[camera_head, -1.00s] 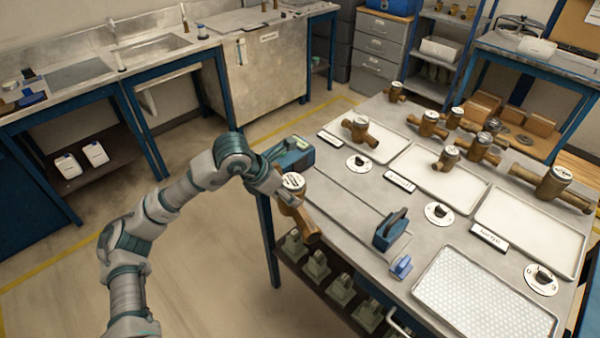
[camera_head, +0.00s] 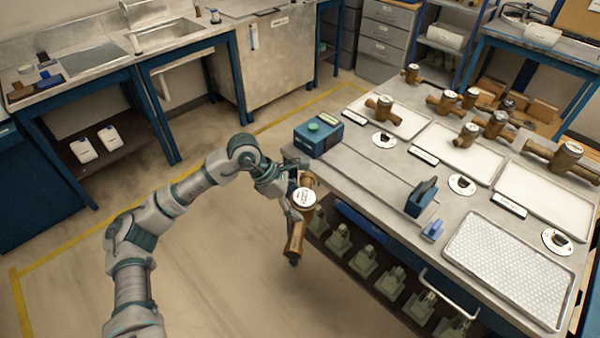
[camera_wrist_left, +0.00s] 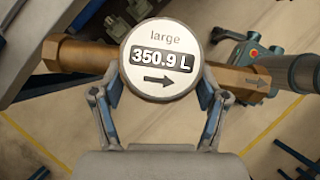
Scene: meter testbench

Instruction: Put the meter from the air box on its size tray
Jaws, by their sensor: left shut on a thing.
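My left gripper (camera_head: 290,197) is shut on a brass meter (camera_head: 297,236) with a round white face. In the left wrist view the meter (camera_wrist_left: 70,55) reads "large" and "350.9 L", with a finger on each side of the face. It hangs in the air beside the table's left edge. A teal box with a green top button (camera_head: 318,134) stands on the table corner; I cannot tell if it is the air box. Three white trays run along the table: a far one (camera_head: 411,128), a middle one (camera_head: 480,168) and a near one (camera_head: 540,208). My right gripper is out of view.
Several other brass meters stand on and behind the trays, one large one (camera_head: 562,158) at the near tray's back. A textured tray (camera_head: 510,270), a dark blue device (camera_head: 421,198) and a small blue object (camera_head: 432,231) sit on the table. The floor left of the table is clear.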

